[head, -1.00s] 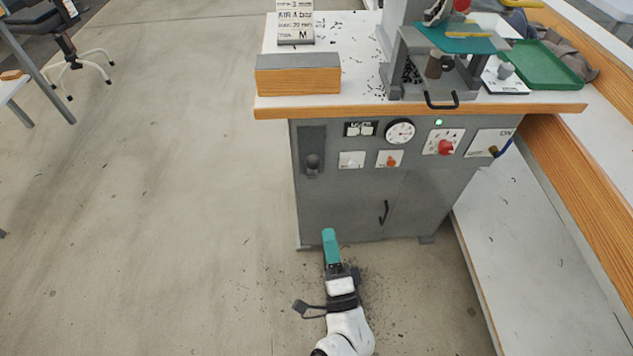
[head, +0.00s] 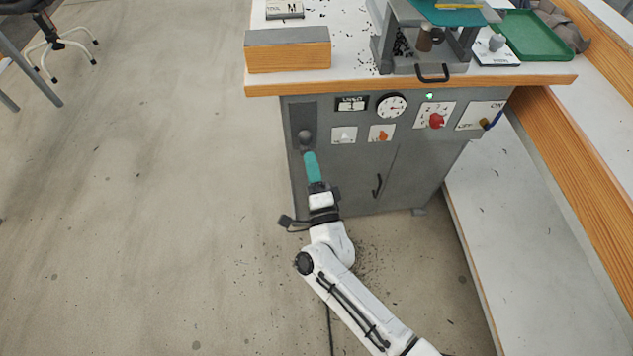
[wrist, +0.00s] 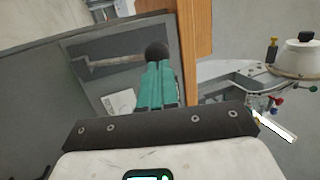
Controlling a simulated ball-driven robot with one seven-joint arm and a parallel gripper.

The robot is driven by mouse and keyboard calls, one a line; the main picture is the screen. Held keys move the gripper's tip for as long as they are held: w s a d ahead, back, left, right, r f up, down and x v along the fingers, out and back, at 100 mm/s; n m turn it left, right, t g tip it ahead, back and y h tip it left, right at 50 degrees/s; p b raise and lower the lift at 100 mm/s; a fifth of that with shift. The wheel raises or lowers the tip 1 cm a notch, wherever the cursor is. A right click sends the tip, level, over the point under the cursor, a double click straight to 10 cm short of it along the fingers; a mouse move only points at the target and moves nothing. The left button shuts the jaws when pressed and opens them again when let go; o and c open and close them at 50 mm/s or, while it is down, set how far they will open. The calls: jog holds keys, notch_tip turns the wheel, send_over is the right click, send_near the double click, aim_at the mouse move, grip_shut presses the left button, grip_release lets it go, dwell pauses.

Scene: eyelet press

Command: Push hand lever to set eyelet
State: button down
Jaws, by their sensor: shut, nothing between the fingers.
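The hand lever's dark round knob (head: 305,136) sits low on a dark upright plate at the left of the grey press cabinet's front. My gripper (head: 309,155) has teal fingers, shut with nothing between them. In the head view its tips are just below the knob. In the wrist view the knob (wrist: 157,50) shows just beyond the tips of my gripper (wrist: 157,66). I cannot tell whether they touch. The eyelet press (head: 432,66) stands on the bench top, its upper part cut off by the frame.
The grey cabinet (head: 400,170) carries a gauge (head: 391,105), a red knob (head: 436,120) and other controls right of the lever. The wood-edged bench top (head: 350,84) overhangs the lever. A wooden block (head: 290,55) lies above it. Open floor (head: 150,200) lies to the left.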

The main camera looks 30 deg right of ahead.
aim_at(305, 145)
jog(key=shift+x, duration=1.05)
jog(key=shift+r, duration=0.1)
